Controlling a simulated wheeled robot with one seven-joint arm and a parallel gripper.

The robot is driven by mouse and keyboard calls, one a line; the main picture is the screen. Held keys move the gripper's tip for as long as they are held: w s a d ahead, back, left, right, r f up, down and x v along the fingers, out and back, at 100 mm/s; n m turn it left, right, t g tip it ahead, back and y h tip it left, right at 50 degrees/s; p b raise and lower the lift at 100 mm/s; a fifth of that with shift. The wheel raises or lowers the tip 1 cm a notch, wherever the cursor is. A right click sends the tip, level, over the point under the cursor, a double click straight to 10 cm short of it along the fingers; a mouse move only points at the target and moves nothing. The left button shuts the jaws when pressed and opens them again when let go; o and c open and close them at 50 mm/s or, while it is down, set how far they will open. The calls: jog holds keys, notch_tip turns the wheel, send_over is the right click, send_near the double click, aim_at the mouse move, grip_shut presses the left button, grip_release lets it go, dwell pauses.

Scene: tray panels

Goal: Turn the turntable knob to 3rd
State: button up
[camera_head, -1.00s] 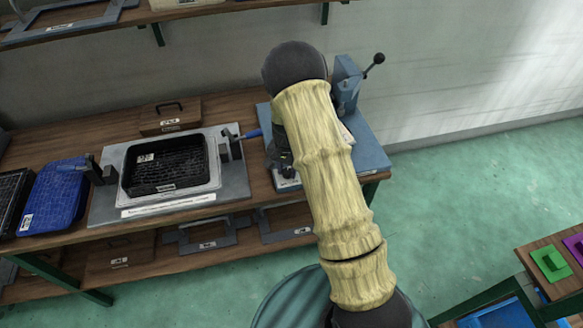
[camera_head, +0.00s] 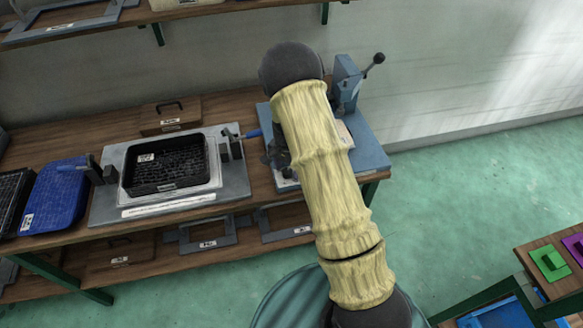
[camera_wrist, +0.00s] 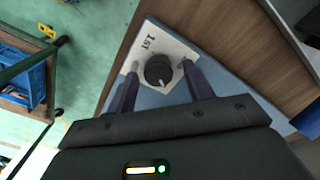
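The knob (camera_wrist: 158,70) is round and black, with a light pointer mark at its lower edge in the wrist view. It sits on a white plate (camera_wrist: 178,45) whose readable label looks like "1st"; other labels are not visible. My gripper (camera_wrist: 161,67) is open, with one finger on each side of the knob and a gap visible to each. Whether the fingertips are at the knob's height is unclear.
A blue press (camera_head: 346,82) with a black-knobbed lever (camera_head: 378,58) stands behind my arm. Left of it on the wooden bench, a black tray (camera_head: 163,187) sits in a clamped grey fixture (camera_head: 238,178). A blue tray (camera_head: 55,200) lies farther left.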

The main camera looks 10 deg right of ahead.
aim_at(288, 171)
jog(key=shift+s, duration=0.1)
notch_tip(288, 171, up, 17)
jog(key=b, duration=0.1)
jog(key=shift+r, duration=0.2)
dwell(0.4)
dwell(0.3)
jog(key=s+r+n+t+p, duration=0.1)
jog(key=s+n, duration=0.3)
jog(key=s, duration=0.6)
jog(key=s+d+r+n+t+p, duration=0.1)
jog(key=s+r+n, duration=0.3)
jog(key=s, duration=0.7)
jog(key=shift+s+r+n+p, duration=0.3)
jog(key=shift+n+p, duration=0.2)
jog(key=shift+p, duration=0.15)
jog(key=shift+w+d, duration=0.1)
